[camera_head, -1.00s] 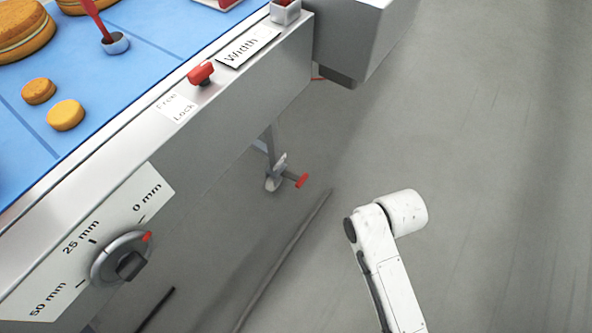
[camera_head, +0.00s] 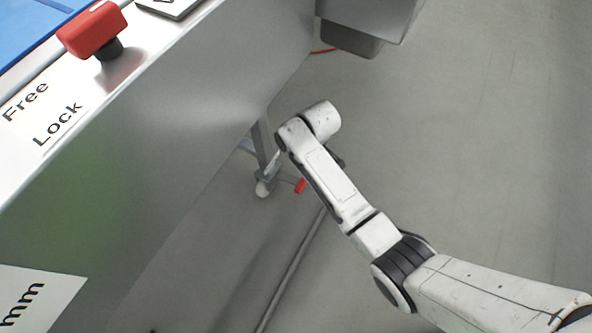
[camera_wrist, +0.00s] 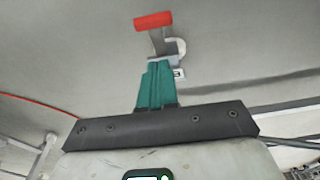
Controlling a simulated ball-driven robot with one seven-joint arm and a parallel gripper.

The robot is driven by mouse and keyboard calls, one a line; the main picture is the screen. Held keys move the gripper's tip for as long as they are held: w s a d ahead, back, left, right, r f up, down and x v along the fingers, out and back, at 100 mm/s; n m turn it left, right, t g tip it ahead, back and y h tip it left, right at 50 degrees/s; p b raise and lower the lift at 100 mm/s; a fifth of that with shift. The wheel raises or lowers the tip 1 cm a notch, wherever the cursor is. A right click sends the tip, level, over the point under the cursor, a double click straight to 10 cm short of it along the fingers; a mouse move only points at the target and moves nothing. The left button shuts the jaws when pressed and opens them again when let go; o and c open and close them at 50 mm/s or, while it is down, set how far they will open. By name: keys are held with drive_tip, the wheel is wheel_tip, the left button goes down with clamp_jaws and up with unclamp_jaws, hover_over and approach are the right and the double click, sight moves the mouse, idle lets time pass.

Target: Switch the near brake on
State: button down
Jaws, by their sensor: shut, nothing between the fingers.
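The near brake is a red-tipped lever (camera_head: 300,185) on the caster (camera_head: 263,188) under the machine's leg, low near the floor. In the head view my arm covers part of the area beside it. In the wrist view the red pedal (camera_wrist: 153,21) is at the top centre, on a grey stem just beyond my fingertips. My gripper (camera_wrist: 158,66) has teal fingers that are shut together with nothing between them. A gap seems to remain between fingertips and pedal, but I cannot tell its depth. In the head view my arm's links hide the gripper.
The machine's metal side panel (camera_head: 190,130) rises on the left, with a red Free/Lock knob (camera_head: 92,32) on top. A grey box (camera_head: 352,38) overhangs at the back. A red cable (camera_wrist: 40,103) shows in the wrist view. Floor to the right is clear.

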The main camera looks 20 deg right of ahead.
drive_tip(key=shift+w+f, duration=0.35)
drive_tip(key=shift+w, duration=0.5)
drive_tip(key=shift+d, duration=0.1)
drive_tip(key=b, duration=0.8)
approach(300, 181)
drive_tip(key=f, duration=0.3)
drive_tip(key=w+a+f, duration=0.1)
drive_tip(key=f, duration=0.1)
drive_tip(key=shift+s+d+f, duration=0.15)
drive_tip(key=shift+f, duration=0.35)
